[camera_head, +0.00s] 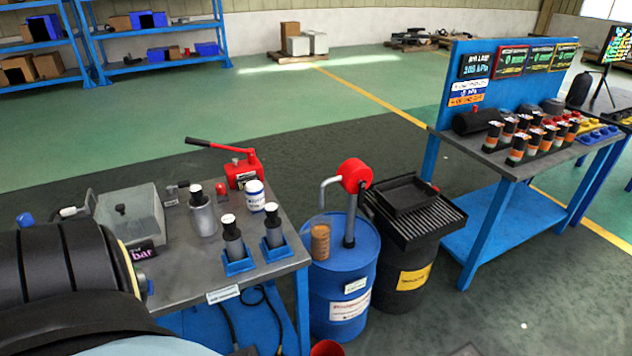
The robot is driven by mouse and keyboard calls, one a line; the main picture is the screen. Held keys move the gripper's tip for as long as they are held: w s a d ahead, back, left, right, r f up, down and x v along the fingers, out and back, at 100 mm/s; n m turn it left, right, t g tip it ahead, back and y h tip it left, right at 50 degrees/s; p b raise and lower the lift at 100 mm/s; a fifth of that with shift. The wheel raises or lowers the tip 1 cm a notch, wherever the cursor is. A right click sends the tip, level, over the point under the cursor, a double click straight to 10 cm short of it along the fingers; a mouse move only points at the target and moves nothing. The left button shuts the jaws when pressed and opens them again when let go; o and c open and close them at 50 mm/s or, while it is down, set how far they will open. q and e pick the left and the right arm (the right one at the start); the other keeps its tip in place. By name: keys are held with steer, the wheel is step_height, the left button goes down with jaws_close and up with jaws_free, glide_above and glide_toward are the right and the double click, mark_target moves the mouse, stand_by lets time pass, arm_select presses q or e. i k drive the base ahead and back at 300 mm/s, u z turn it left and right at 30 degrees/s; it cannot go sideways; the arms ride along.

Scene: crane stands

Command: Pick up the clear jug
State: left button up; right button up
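The clear jug (320,240) stands upright on top of a blue drum (345,285), near its left side. It holds brown-orange liquid. The grey curved spout of a red-headed drum pump (355,176) is above and beside it. Neither of my grippers shows in this view.
A workbench (180,260) left of the drum holds grey bottles, blue holders, a white tub (255,195) and a red hand pump (240,172). A dark drum (405,270) with a black tray stands at the right. A large dark rounded shape blocks the lower left.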

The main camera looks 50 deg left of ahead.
mark_target(320, 230)
steer(key=u, duration=0.95)
steer(key=i, duration=1.1)
steer(key=u, duration=1.3)
steer(key=i, duration=0.2)
steer(key=u, duration=0.15)
